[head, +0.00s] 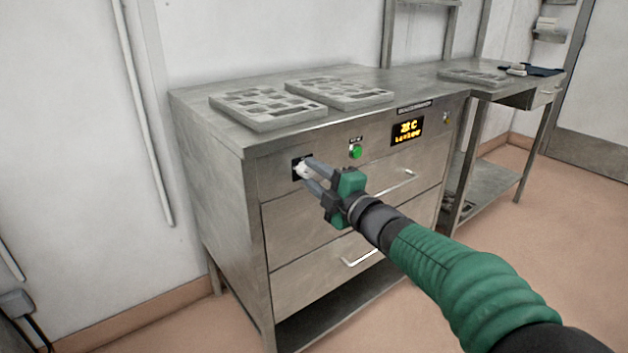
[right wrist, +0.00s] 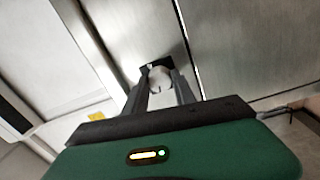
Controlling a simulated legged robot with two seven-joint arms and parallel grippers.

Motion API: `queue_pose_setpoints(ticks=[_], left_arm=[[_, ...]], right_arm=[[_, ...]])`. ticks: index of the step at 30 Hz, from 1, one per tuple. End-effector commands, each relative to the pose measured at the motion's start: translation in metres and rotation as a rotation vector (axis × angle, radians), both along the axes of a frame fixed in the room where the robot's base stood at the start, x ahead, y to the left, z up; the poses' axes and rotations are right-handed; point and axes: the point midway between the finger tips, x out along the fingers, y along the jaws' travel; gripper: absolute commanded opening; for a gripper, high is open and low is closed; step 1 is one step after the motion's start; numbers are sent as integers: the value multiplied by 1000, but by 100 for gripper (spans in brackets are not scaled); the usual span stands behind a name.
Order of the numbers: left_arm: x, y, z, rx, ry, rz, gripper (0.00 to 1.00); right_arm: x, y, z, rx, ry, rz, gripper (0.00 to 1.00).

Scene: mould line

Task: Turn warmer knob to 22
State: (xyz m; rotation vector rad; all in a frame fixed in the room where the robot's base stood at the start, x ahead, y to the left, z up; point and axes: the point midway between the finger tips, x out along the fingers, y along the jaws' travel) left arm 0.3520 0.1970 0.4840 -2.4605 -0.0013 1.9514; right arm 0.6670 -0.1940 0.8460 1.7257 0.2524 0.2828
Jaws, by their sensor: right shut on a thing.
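The warmer knob (head: 301,170) is a small pale knob on a black square plate at the left of the steel cabinet's front panel. It also shows in the right wrist view (right wrist: 160,77). My right gripper (head: 309,177) reaches in from the right and is shut on the knob, one finger on each side. The fingers hide part of the knob and its markings. The display (head: 407,131) on the panel glows yellow; its top line ends in "C" and its digits are too blurred to read surely. My left gripper is not in view.
A green button (head: 355,152) sits between knob and display. Below are drawers with bar handles (head: 362,257). Two grey mould trays, one at the left (head: 266,108) and one beside it (head: 340,92), lie on the cabinet top. A side table (head: 500,85) stands right. The floor is clear.

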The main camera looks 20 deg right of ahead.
Motion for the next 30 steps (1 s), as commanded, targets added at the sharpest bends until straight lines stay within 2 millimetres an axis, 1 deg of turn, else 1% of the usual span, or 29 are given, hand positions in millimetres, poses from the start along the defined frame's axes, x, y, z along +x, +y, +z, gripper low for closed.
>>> queue_pose_setpoints(ticks=[1,16,17,21,30], left_arm=[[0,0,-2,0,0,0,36],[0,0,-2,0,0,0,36],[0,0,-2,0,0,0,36],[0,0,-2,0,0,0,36],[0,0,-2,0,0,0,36]], right_arm=[[0,3,-3,-10,1,6,0],[0,4,-4,-28,-2,8,0],[0,4,-5,-28,-2,8,34],[0,3,-4,-27,-2,7,52],[-1,1,-2,-26,-5,2,53]])
